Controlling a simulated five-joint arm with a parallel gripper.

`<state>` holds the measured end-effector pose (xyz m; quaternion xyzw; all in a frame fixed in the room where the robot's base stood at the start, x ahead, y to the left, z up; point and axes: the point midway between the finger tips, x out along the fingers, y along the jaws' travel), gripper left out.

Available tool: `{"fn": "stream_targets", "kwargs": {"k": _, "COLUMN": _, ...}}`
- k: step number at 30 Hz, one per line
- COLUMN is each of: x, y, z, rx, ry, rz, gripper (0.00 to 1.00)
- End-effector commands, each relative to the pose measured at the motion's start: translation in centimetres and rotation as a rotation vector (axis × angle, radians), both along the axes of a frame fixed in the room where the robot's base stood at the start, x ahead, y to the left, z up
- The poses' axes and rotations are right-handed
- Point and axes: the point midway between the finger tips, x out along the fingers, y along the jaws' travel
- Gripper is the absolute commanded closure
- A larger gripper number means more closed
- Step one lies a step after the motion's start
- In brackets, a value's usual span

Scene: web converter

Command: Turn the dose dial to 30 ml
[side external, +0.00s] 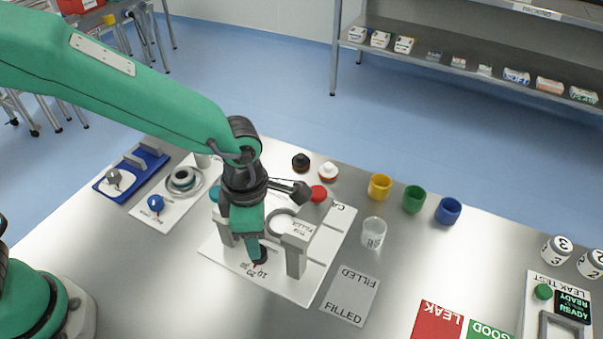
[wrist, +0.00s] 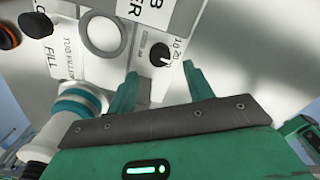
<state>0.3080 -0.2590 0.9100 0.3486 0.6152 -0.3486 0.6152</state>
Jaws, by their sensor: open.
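The dose dial (wrist: 159,54) is a small black knob on the white filler panel, with printed numbers beside it, in the wrist view. A short light mark shows on its lower right, but I cannot tell which number it points to. My gripper (wrist: 161,71) is open, its two green fingers spread to either side below the dial, apart from it as far as I can see. In the side view my gripper (side external: 254,246) points down over the front of the filler plate (side external: 288,288), largely covering the dial; the numbers 10 and 20 show beside it.
The filler's white upright (side external: 296,258) stands close to the right of my gripper. A clear cup (side external: 373,232) and yellow, green and blue cups stand farther right. The table in front of the plate is bare.

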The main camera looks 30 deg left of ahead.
Motion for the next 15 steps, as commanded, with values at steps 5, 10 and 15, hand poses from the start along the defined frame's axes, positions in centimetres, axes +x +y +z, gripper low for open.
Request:
{"fn": "stream_targets", "kwargs": {"k": 5, "x": -0.1, "y": 0.1, "z": -2.4, "rx": 0.003, "ry": 0.004, "rz": -0.001, "gripper": 0.48}}
{"fn": "stream_targets", "kwargs": {"k": 10, "x": 0.0, "y": 0.0, "z": -4.2, "rx": 0.001, "ry": 0.002, "rz": -0.001, "gripper": 0.48}}
{"fn": "stream_targets", "kwargs": {"k": 15, "x": 0.0, "y": 0.0, "z": -5.3, "rx": 0.001, "ry": 0.001, "rz": -0.001, "gripper": 0.48}}
